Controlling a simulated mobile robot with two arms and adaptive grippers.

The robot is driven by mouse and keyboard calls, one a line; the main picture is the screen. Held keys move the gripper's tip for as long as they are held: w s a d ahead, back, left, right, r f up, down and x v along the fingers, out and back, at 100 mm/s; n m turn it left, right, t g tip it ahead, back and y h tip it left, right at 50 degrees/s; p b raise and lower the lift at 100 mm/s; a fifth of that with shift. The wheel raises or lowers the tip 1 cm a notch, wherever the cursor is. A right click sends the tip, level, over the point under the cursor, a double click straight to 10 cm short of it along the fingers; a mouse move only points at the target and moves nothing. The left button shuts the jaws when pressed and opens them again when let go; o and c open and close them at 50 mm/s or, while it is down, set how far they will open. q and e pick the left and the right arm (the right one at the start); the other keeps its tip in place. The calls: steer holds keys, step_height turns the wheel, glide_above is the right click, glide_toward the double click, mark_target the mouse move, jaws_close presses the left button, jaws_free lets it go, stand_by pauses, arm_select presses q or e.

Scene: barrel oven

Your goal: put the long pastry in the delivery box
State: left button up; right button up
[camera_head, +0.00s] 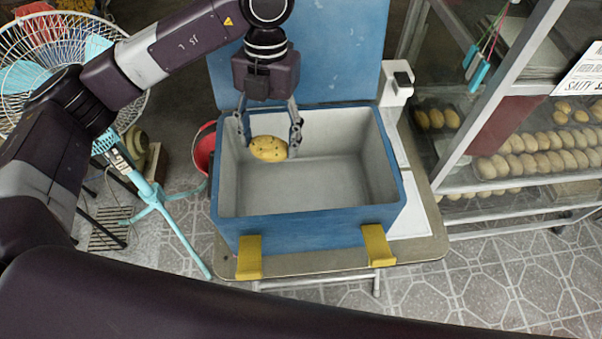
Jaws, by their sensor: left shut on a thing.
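My left gripper (269,138) reaches down over the open blue delivery box (300,233), near its back left. Between its two fingers is a yellow-brown pastry (268,149) with dark specks, and the gripper is shut on it. The pastry shows against the box's grey inner wall. I cannot tell whether it touches the box floor. The rest of the box's grey inside looks empty. The blue lid stands open behind the gripper. My right gripper is not in view.
The box stands on a small table (424,244). A rack (560,152) with trays of many pastries stands at the right. A fan (75,45) with a light blue stand is at the left, near a red bucket (203,152). Tiled floor lies in front.

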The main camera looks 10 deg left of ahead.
arm_select(q)
steer(key=p, duration=0.1)
glide_above(275, 201)
step_height(275, 201, down, 8)
steer(key=r, duration=0.1)
step_height(275, 201, down, 8)
steer(key=shift+w+d+r+p, duration=0.1)
steer(key=shift+w+r+p, duration=0.05)
steer(key=shift+p, duration=0.45)
steer(key=shift+f, duration=0.3)
step_height(275, 201, down, 4)
steer(key=shift+r, duration=0.25)
steer(key=shift+f, duration=0.25)
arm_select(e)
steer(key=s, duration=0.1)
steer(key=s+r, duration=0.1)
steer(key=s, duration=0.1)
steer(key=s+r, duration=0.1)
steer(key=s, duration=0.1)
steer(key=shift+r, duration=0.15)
arm_select(q)
steer(key=o, duration=1.1)
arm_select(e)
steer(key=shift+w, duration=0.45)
